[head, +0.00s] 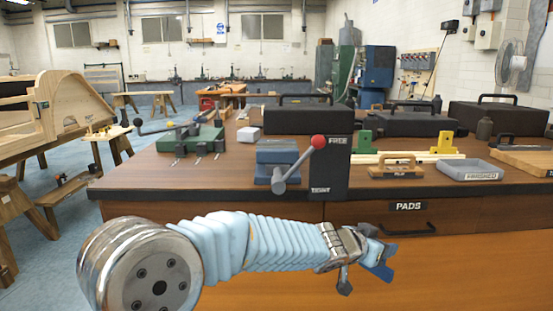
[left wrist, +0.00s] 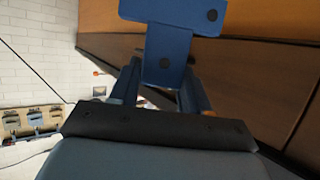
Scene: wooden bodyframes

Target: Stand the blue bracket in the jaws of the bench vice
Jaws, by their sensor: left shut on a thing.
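The blue bracket (head: 380,262) is in my left gripper (head: 359,257), in front of the bench's drawer front and below the bench top. In the left wrist view the bracket (left wrist: 167,45) is T-shaped with dark round holes, its stem between the two fingers of my left gripper (left wrist: 161,78). The bench vice (head: 278,158) is blue-grey and sits near the front edge of the bench, up and to the left of the gripper. Its lever has a red knob (head: 318,142). The gap between its jaws cannot be made out. My right gripper is not in view.
A dark FREE/TIGHT board (head: 329,178) stands right of the vice. Black cases stand behind.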

